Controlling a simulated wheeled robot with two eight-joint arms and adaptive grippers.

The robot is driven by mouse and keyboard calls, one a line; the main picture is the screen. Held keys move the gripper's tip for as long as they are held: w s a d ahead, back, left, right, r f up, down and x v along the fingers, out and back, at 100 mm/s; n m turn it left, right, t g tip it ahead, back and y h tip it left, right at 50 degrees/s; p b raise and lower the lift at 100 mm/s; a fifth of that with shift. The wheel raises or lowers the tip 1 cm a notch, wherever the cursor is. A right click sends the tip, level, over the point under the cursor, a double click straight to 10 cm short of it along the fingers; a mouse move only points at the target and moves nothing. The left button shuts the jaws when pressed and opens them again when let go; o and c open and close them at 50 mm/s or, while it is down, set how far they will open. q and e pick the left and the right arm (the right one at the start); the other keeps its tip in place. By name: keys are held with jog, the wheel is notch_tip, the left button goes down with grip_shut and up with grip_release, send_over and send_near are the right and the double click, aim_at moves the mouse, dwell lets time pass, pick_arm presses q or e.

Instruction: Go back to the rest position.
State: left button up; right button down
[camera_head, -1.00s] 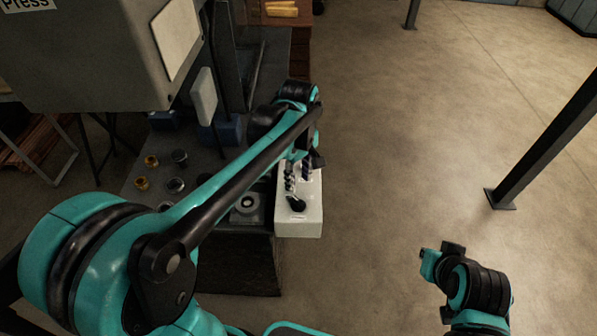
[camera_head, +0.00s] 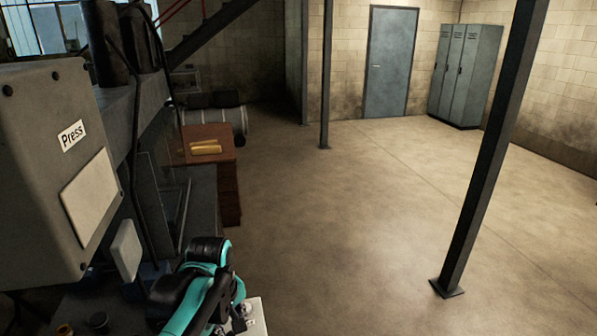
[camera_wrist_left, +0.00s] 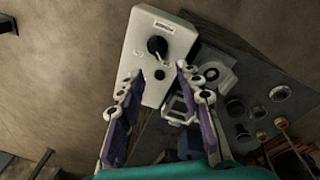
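My left gripper (camera_wrist_left: 160,80) is open in the left wrist view, with its two fingers apart and nothing between them. Beyond its fingertips is a white control box (camera_wrist_left: 150,38) with a black knob and a label. In the head view my left arm comes up at the bottom edge, beside the corner of the white box (camera_head: 255,318); its fingers cannot be made out there. My right gripper is in neither view.
The grey press housing (camera_head: 40,170) fills the left of the head view. A wooden table (camera_head: 222,142) with yellow bars stands behind. A dark post (camera_head: 485,160) stands at right, with open floor (camera_head: 340,240) between. Round metal parts (camera_wrist_left: 279,93) lie by the box.

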pick_arm(q)
jog(key=s+a+f+m+t, duration=0.1)
jog(key=s+f+m+t, duration=0.2)
jog(key=s+m, duration=0.6)
jog(key=shift+s+a+m+t, duration=0.2)
jog(key=shift+a+m+t, duration=0.15)
jog(key=shift+t, duration=1.05)
